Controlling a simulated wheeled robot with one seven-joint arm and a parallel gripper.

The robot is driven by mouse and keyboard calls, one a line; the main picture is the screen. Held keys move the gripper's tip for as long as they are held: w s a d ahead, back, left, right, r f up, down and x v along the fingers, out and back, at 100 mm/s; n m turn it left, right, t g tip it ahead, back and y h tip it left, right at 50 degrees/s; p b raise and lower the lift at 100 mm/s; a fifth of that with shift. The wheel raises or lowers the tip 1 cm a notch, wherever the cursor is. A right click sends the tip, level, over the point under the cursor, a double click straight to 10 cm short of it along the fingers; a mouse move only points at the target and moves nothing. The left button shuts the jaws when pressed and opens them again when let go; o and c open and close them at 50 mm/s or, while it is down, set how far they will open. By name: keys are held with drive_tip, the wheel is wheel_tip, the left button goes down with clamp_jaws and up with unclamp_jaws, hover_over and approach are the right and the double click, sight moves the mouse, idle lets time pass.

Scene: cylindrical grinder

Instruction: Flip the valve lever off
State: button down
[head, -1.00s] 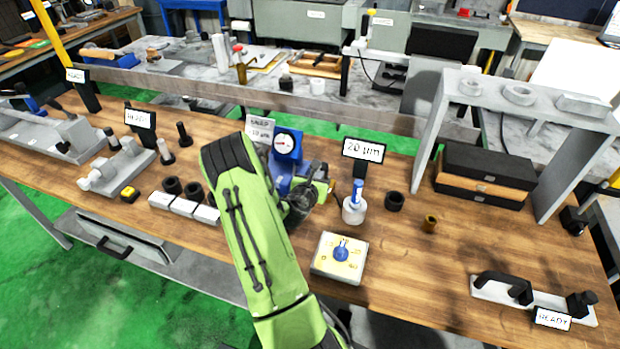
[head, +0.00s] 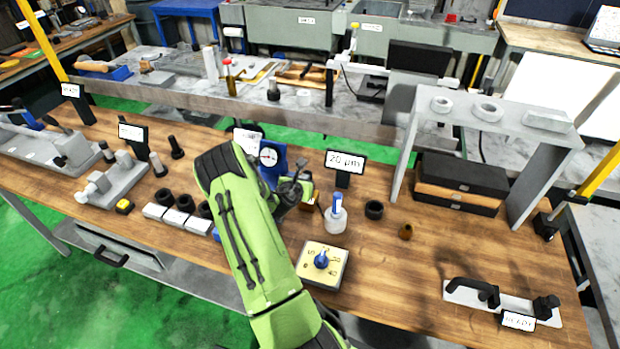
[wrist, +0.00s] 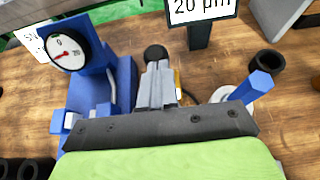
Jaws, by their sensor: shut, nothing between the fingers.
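A blue fixture with a round dial gauge (head: 268,156) stands near the middle of the bench; in the wrist view its gauge (wrist: 66,52) is at upper left. My gripper (head: 292,188) is shut and empty, beside the fixture's right side. In the wrist view, the grey fingers (wrist: 156,84) point toward a round black knob (wrist: 155,53); whether they touch it I cannot tell. A brass-yellow part (wrist: 180,86) shows just right of the fingers, partly hidden. I cannot make out a valve lever clearly; the black knob may be its end. My green arm hides part of the fixture.
A white bottle with a blue top (head: 335,218), a "20 µm" sign (head: 345,164) and a black ring (head: 374,209) stand right of my gripper. A yellow-topped box with a blue knob (head: 322,264) is in front.

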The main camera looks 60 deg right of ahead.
drive_tip(key=d, duration=0.2)
drive_tip(key=w+d+r, duration=0.1)
drive_tip(key=d, duration=0.1)
drive_tip(key=d+r, duration=0.1)
drive_tip(key=d, duration=0.1)
drive_tip(key=shift+w+d+p, duration=0.15)
drive_tip(key=shift+d+p, duration=0.15)
drive_tip(key=shift+d, duration=0.1)
drive_tip(key=shift+w+d+b, duration=0.2)
drive_tip(key=shift+d+b, duration=0.1)
drive_tip(key=shift+d, duration=0.85)
drive_tip(key=shift+d+r, duration=0.1)
drive_tip(key=shift+r, duration=0.05)
